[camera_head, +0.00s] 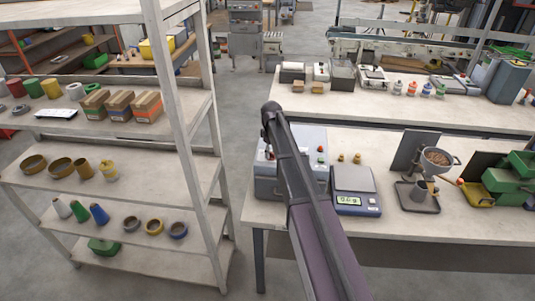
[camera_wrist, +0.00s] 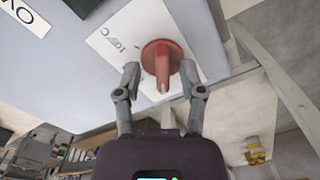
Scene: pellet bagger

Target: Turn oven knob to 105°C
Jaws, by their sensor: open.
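The red oven knob (camera_wrist: 161,62) sits on the light grey oven front in the wrist view, on a white label with a printed temperature mark beside it, too blurred to read surely. The knob's raised grip points toward my gripper. My gripper (camera_wrist: 161,82) is open, with one finger on each side of the knob; I cannot tell whether they touch it. In the head view the grey oven (camera_head: 301,150) stands at the bench's left end. My arm covers part of it and hides the knob and gripper there.
A pellet funnel stand (camera_head: 436,162) and a green machine (camera_head: 510,180) are further right. A white shelf (camera_head: 75,135) with spools and boxes stands close on the left.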

